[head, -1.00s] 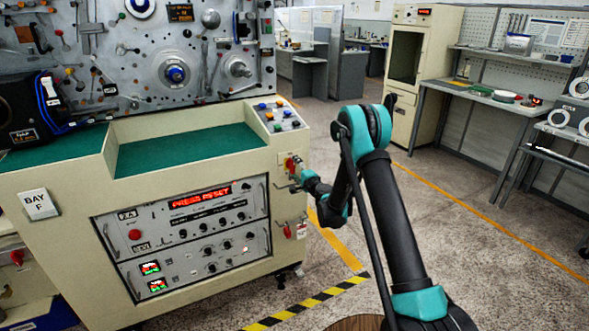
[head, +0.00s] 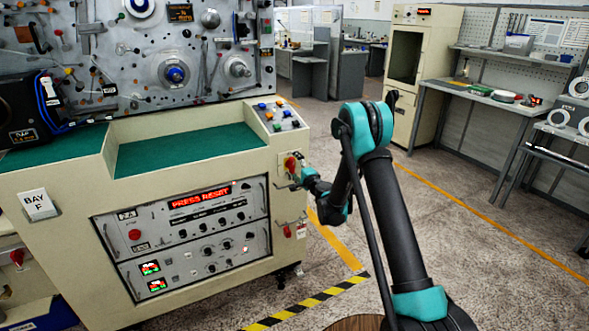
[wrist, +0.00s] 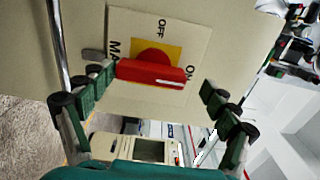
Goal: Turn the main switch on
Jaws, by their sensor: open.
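The main switch has a red bar handle (wrist: 150,73) on a yellow plate (wrist: 157,50); it also shows small on the cabinet's right end in the head view (head: 290,163). In the wrist view the bar lies crosswise, its white-marked end toward the ON label (wrist: 189,72). The OFF label (wrist: 161,29) is above it in the picture. My gripper (wrist: 158,93) is open, its fingers to the left and right of the bar, with gaps visible at both sides. In the head view my gripper (head: 300,182) is just in front of the panel, below and right of the handle.
The cabinet display (head: 200,196) reads PRESS RESET. A bent metal handle with a red tag (head: 290,230) sits below the switch. Coloured buttons (head: 277,113) are on the sloped top above. Open floor lies to the right, with a workbench (head: 485,98) farther back.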

